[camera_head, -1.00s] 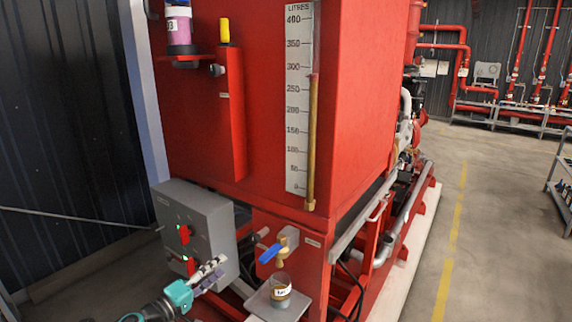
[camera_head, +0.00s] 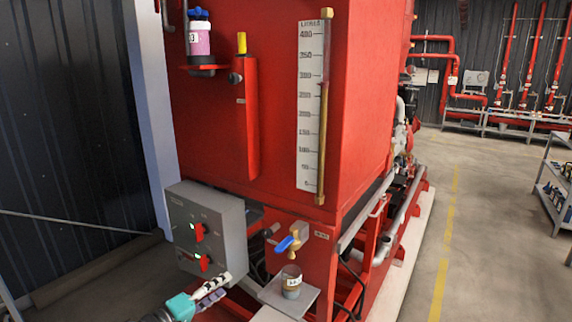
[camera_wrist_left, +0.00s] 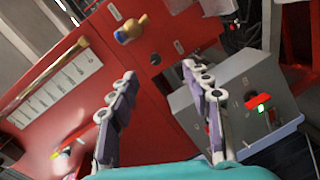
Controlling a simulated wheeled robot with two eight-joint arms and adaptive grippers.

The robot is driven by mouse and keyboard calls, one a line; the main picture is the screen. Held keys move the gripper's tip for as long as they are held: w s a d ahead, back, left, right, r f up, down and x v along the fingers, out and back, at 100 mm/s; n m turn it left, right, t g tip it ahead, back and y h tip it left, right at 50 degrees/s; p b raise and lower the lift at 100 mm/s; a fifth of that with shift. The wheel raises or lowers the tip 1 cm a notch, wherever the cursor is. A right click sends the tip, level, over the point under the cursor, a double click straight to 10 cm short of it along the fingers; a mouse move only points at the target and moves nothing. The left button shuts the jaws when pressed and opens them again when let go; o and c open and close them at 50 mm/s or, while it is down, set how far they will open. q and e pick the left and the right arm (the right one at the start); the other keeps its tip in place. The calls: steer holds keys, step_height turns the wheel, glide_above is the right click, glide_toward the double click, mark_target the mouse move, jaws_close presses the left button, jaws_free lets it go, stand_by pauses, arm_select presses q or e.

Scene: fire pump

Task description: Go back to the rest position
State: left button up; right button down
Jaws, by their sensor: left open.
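My left gripper (camera_head: 212,289) is low in the head view, in front of the grey control box (camera_head: 207,233) with red switches and green lights. Its two fingers are apart and empty in the left wrist view (camera_wrist_left: 165,120), where the box (camera_wrist_left: 235,105) lies to the right. The gripper looks apart from the box. My right gripper is not in view.
The red tank (camera_head: 270,110) carries a level scale (camera_head: 312,105). A blue-handled tap (camera_head: 292,242) stands above a small cup (camera_head: 291,282) on a grey shelf (camera_head: 268,292). Open floor (camera_head: 490,230) lies to the right, with a rack (camera_head: 553,190) at the far right.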

arm_select(q)
steer(key=s+d+f+m+g+y, duration=0.2)
steer(key=s+m+g+y, duration=0.1)
steer(key=s, duration=0.6)
steer(key=s+d+f+m+g+y, duration=0.2)
steer(key=s+d+f+g+y, duration=0.1)
steer(key=s, duration=0.6)
steer(key=s+a+f+m+y, duration=0.1)
steer(key=s+a+m+y, duration=0.1)
steer(key=s+a, duration=0.3)
steer(key=shift+s+f+y, duration=0.3)
steer(key=shift+s+y, duration=0.5)
steer(key=shift+s, duration=0.4)
